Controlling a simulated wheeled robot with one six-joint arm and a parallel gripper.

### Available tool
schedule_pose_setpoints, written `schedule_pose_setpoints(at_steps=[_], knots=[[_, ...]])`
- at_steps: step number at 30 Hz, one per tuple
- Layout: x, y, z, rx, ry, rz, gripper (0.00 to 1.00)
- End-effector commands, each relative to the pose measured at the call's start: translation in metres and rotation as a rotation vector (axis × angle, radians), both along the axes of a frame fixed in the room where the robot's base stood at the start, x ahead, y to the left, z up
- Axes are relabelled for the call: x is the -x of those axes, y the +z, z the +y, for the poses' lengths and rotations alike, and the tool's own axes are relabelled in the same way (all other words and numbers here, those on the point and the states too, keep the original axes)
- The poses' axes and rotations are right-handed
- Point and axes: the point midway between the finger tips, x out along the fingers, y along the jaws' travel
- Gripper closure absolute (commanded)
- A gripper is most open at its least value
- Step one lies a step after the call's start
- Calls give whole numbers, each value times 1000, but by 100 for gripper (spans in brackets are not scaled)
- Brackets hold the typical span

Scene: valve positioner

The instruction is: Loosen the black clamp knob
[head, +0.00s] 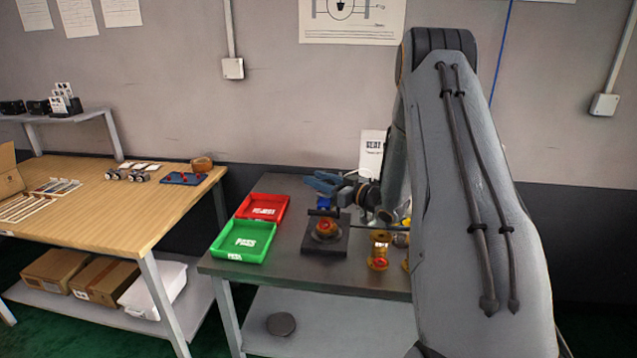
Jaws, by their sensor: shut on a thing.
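The clamp fixture has a dark square base plate (308,246) on the grey bench, with a brass and red valve part (326,228) on it. The black clamp knob (322,212) shows as a small dark bar just above the valve part. My gripper (325,203), with blue parts, is at the top of the fixture, at the knob. It is shut on the knob, though the contact is small and partly hidden. My arm comes in from the right and covers the right part of the bench.
A red tray (263,203) and a green tray (243,241) with white labels lie left of the fixture. Another brass and red part (378,252) stands close on its right. A wooden table (110,215) is at left. A white card (371,150) stands behind.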

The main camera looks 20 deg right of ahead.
Motion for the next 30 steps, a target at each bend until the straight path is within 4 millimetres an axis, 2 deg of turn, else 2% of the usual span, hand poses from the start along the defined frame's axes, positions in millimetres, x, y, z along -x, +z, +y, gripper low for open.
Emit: schedule_pose_setpoints(at_steps=[18, 30], knots=[[11, -3, 13, 3, 567, -4, 89], [19, -1, 17, 2, 802, -3, 89]])
